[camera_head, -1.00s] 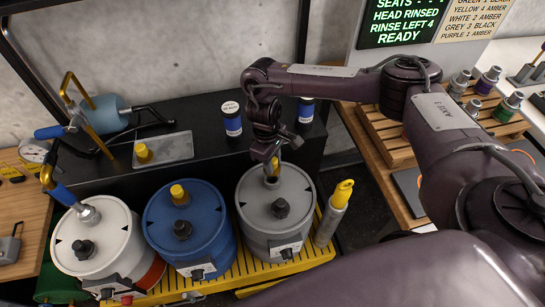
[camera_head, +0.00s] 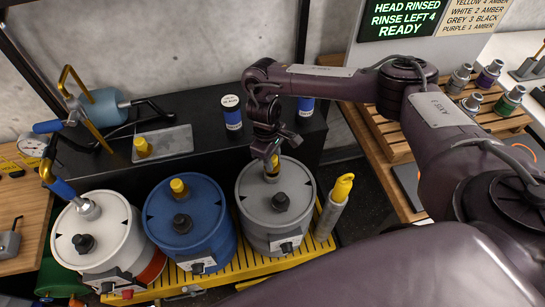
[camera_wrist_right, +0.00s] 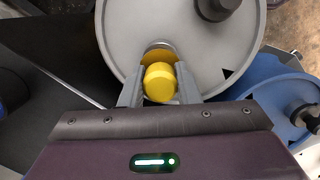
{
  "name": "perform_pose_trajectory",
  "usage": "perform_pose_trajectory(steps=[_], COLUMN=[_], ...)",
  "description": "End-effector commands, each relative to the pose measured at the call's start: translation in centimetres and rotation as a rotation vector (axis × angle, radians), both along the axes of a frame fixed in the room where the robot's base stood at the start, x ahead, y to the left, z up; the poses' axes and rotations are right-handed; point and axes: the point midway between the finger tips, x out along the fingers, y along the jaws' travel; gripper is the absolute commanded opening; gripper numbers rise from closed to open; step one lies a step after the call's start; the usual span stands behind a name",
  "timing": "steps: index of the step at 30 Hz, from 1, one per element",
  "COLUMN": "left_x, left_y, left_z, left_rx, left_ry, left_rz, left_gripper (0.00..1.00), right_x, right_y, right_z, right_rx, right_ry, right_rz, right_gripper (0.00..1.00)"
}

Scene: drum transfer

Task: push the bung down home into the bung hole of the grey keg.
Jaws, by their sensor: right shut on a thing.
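The grey keg (camera_head: 262,215) stands at the right end of the row of kegs, with a dark cap on its lid. My right gripper (camera_head: 272,164) is over the far edge of its lid, shut on the yellow bung (camera_wrist_right: 160,82). In the right wrist view the bung sits between the two fingers (camera_wrist_right: 159,90), over a round metal collar (camera_wrist_right: 158,47) on the keg (camera_wrist_right: 185,60). The bung hole itself is hidden, and I cannot tell how deep the bung sits. My left gripper is not in view.
The blue keg (camera_head: 205,215) with a yellow bung and the white keg (camera_head: 115,235) stand to the left. A yellow-handled grey cylinder (camera_head: 332,210) stands close on the right. A metal plate (camera_head: 175,140) bearing another yellow bung (camera_head: 142,146) lies on the black bench behind.

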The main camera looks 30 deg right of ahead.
Motion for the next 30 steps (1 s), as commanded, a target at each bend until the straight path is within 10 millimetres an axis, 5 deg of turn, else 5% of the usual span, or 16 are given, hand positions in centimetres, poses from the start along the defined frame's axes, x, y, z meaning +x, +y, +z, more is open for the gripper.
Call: perform_pose_trajectory(steps=[30], left_x=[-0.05], left_y=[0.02], left_z=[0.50], left_rx=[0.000], left_ry=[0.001], left_rz=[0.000], left_gripper=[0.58], right_x=[-0.03], right_y=[-0.01], right_z=[-0.60], right_rx=[0.000], right_ry=[0.000], right_rz=[-0.001], right_gripper=[0.03])
